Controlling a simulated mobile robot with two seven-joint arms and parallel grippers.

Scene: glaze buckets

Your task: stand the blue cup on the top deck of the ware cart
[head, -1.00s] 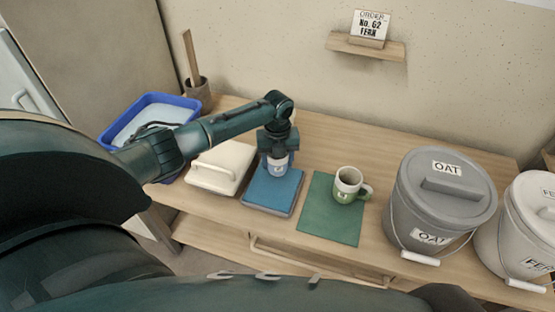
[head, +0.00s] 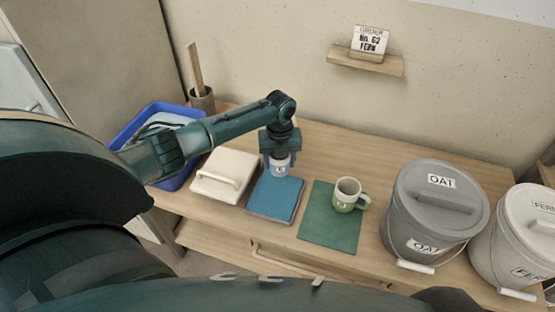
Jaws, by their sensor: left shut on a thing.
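My left gripper (head: 280,158) points down and is shut on a small pale cup with blue on it (head: 280,170), most likely the blue cup. The fingers hide part of it. The cup shows at the back edge of the blue mat (head: 275,198); I cannot tell whether it touches the mat or hangs just above it. A white and green cup (head: 347,195) with a handle stands on the green mat (head: 325,230). My right gripper is not in view. I cannot make out the ware cart.
A cream lidded box (head: 224,175) and a blue tub (head: 125,138) are left of the mats. A grey OAT bucket (head: 430,215) and a white FERN bucket (head: 510,240) stand at the right. A wall shelf (head: 345,57) holds an order card (head: 370,40).

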